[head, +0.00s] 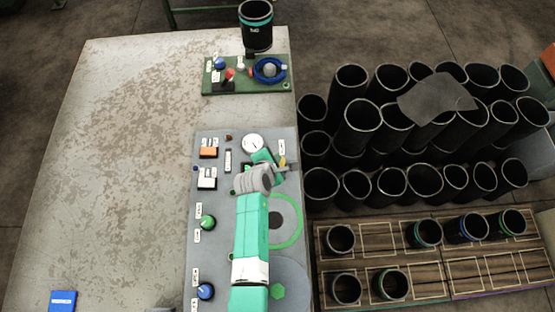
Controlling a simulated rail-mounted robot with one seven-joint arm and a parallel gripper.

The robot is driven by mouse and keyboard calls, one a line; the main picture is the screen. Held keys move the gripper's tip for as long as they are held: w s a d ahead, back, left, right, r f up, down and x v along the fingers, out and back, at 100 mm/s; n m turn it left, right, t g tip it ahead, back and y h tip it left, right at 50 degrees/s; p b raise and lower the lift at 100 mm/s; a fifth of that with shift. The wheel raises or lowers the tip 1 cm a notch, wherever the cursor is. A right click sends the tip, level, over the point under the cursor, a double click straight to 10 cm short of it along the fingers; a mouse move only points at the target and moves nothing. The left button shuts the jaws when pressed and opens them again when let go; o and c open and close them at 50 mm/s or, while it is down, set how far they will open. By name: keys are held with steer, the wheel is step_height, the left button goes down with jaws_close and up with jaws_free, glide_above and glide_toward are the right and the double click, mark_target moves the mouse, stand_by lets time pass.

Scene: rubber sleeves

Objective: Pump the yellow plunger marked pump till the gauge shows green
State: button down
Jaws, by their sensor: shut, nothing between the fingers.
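A grey control panel (221,259) lies on the table. A round white gauge (252,142) sits near its far edge; its needle and any green zone are too small to read. A small yellow piece (282,161), which looks like the plunger, shows at the panel's far right edge. My gripper (288,168) is shut and empty, right at this yellow piece and partly covering it. I cannot tell whether they touch. A small white label (282,147) stands just beyond; its text is unreadable.
The panel also holds an orange switch (208,153), a green knob (208,222) and a blue knob (205,291). A green board (215,87) with a blue ring lies beyond. Black sleeves (361,122) crowd the right; a wooden rack (385,247) lies nearer. The table's left is mostly clear.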

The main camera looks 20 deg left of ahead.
stand_by(0.4)
steer(key=shift+f, duration=0.4)
steer(key=shift+f+b, duration=0.95)
stand_by(0.8)
steer(key=shift+r+p, duration=1.35)
steer(key=shift+p, duration=0.05)
step_height(320, 180, up, 5)
steer(key=p, duration=0.5)
steer(key=shift+r, duration=0.15)
